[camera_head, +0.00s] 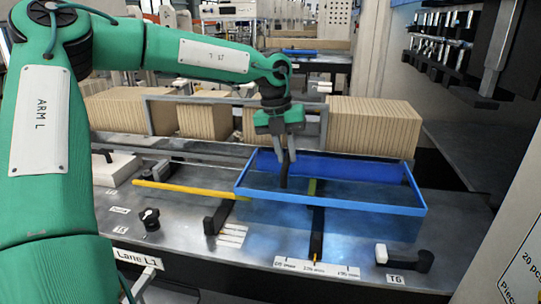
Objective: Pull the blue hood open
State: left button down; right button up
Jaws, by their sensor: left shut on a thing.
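The blue hood (375,208) is a blue-framed cover with a see-through panel, over the middle right of the metal bench. My left gripper (285,160) is above the hood's left part, pointing down. Its fingers are shut on a dark upright piece, which looks like the hood's handle (285,178). The exact contact is small and partly hidden by the fingers. My right gripper is not in view.
Stacks of brown kraft board (372,127) stand behind the hood. A yellow bar (190,190) lies to its left. A black knob (150,218) and a black latch-like part (421,261) sit on the bench (180,245). A machine wall rises at right.

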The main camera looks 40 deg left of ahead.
pick_arm(q)
jog(key=shift+w+d+r, duration=0.1)
jog(key=shift+w+d, duration=0.05)
jog(key=c, duration=1.4)
grip_release()
jog(key=shift+o, duration=0.2)
